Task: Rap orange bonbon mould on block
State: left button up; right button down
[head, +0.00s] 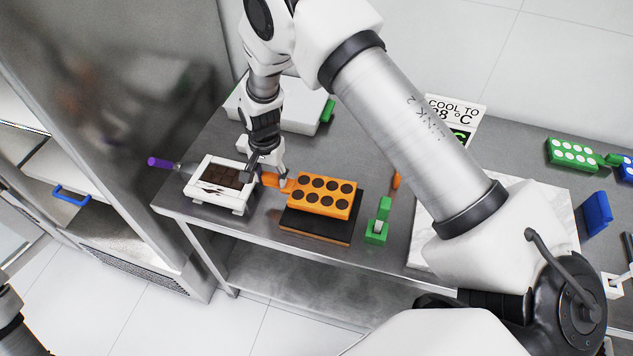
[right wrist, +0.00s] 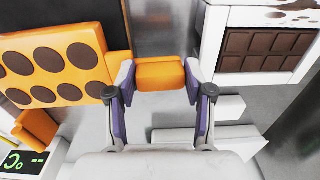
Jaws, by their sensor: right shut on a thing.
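The orange bonbon mould (head: 322,206) has rows of dark, chocolate-filled round cavities facing up. It also shows at the left of the right wrist view (right wrist: 60,62). My right gripper (head: 268,181) is shut on the mould's orange handle (right wrist: 160,75), with one finger on each side. The mould is over the dark-topped block with brown sides (head: 315,238); part of the block shows at its front and right. I cannot tell whether mould and block touch. My left gripper is not in view.
A white tray of chocolate (head: 205,203) stands left of the gripper, near a purple-handled tool (head: 160,163). Right of the block are a green clamp-like piece (head: 378,222) and a marble slab (head: 425,240). A "COOL TO" sign (head: 455,110) stands behind. A green mould (head: 573,155) lies far right.

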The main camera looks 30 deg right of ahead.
jog(key=shift+s+r+p, duration=0.1)
jog(key=shift+r+p, duration=0.45)
jog(key=shift+r, duration=0.7)
